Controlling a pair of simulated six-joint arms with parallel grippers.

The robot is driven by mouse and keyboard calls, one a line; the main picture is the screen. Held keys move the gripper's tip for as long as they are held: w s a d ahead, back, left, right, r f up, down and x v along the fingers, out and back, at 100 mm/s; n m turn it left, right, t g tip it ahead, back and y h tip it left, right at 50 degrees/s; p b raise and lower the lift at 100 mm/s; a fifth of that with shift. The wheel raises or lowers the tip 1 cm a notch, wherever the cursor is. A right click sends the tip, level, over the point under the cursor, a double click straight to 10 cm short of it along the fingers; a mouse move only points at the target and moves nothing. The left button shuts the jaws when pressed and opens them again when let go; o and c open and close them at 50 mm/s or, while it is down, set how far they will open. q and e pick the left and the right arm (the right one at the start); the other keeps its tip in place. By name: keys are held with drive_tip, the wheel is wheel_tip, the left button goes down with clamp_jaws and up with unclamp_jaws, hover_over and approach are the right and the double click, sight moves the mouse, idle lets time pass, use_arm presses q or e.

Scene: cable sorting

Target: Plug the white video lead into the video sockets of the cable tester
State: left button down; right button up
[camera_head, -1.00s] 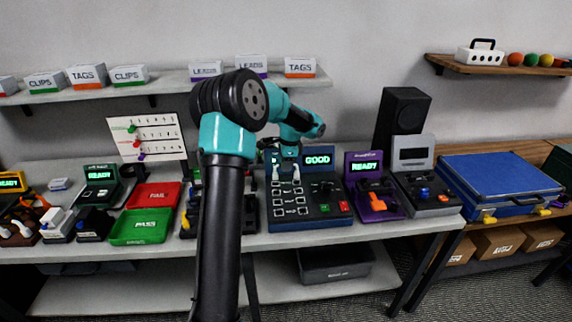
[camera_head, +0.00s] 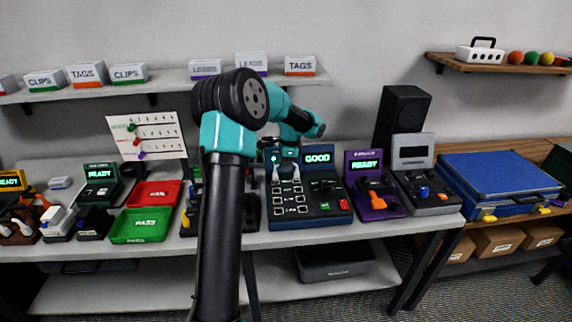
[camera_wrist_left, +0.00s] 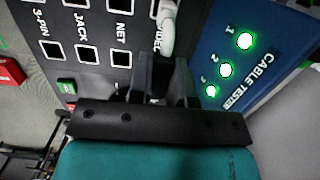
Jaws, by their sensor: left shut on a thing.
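The blue cable tester (camera_head: 311,212) stands on the bench with a black socket panel, and its screen reads GOOD. In the left wrist view the tester (camera_wrist_left: 229,47) shows three lit green lights. My left gripper (camera_head: 286,159) is over the tester's back left part. The white video lead (camera_head: 296,172) shows just under it as pale ends over the panel. In the left wrist view my left gripper (camera_wrist_left: 167,75) is shut on the lead, and a white part of the lead (camera_wrist_left: 168,32) lies by the video label. The fingers hide the held end and its seating. My right gripper is out of view.
A purple tester (camera_head: 376,204) reading READY stands close on the right. A green tray (camera_head: 140,240) and a red tray (camera_head: 152,202) lie to the left. My left arm hides part of the bench. A blue case (camera_head: 497,180) is on the right-hand bench.

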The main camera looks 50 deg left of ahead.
use_arm(q)
drive_tip(key=shift+f, duration=0.15)
idle(0.4)
drive_tip(key=shift+c, duration=2.1)
unclamp_jaws()
drive_tip(key=shift+r, duration=4)
